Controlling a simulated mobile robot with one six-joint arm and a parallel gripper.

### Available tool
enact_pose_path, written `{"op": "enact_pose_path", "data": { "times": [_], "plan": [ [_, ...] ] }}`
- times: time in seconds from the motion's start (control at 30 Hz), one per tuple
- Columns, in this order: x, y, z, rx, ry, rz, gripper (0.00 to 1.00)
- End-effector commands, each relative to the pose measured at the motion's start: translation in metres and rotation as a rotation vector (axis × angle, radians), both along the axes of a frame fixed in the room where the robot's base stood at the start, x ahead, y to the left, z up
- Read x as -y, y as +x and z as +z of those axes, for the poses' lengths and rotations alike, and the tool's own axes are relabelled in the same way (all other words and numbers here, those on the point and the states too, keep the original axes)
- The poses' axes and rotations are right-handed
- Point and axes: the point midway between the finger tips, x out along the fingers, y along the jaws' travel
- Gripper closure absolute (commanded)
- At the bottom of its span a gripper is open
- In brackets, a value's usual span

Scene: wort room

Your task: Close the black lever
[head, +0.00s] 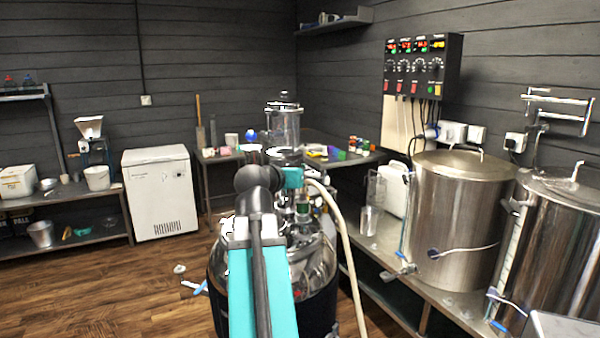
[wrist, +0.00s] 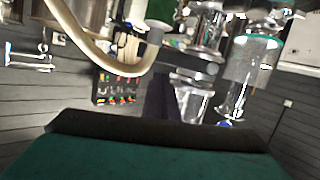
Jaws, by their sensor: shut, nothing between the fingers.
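In the wrist view my gripper (wrist: 161,82) shows as a narrow dark pair of fingers, closed together and empty. Just beyond the fingertips, to the right, is a dark bar-like part (wrist: 197,66) on shiny steel and glass fittings; it may be the black lever, but I cannot tell for sure. I cannot tell whether the fingers touch it. In the head view the steel and glass apparatus (head: 285,127) stands in front of me. My arm covers much of it, and the fingertips and lever cannot be made out there.
A pale hose (head: 347,240) loops down the apparatus's right side; it also passes close to my fingers in the wrist view (wrist: 110,62). Steel kettles (head: 460,215) with protruding valves stand on the right bench. A white chest freezer (head: 160,192) stands left. Wooden floor is open at left.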

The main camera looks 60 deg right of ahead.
Motion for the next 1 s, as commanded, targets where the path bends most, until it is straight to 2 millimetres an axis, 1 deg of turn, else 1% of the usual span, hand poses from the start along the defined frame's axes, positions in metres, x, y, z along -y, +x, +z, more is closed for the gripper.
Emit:
{"op": "enact_pose_path", "data": {
  "times": [0.03,0.2,0.4,1.0],
  "plan": [
    [-0.009,-0.001,0.003,0.001,-0.001,0.002,1.0],
    [-0.027,-0.002,0.007,0.001,-0.003,0.001,1.0],
    [-0.041,-0.003,0.011,0.001,-0.003,0.001,1.0],
    [-0.043,-0.003,0.011,0.0,-0.002,0.002,1.0]
  ]
}}
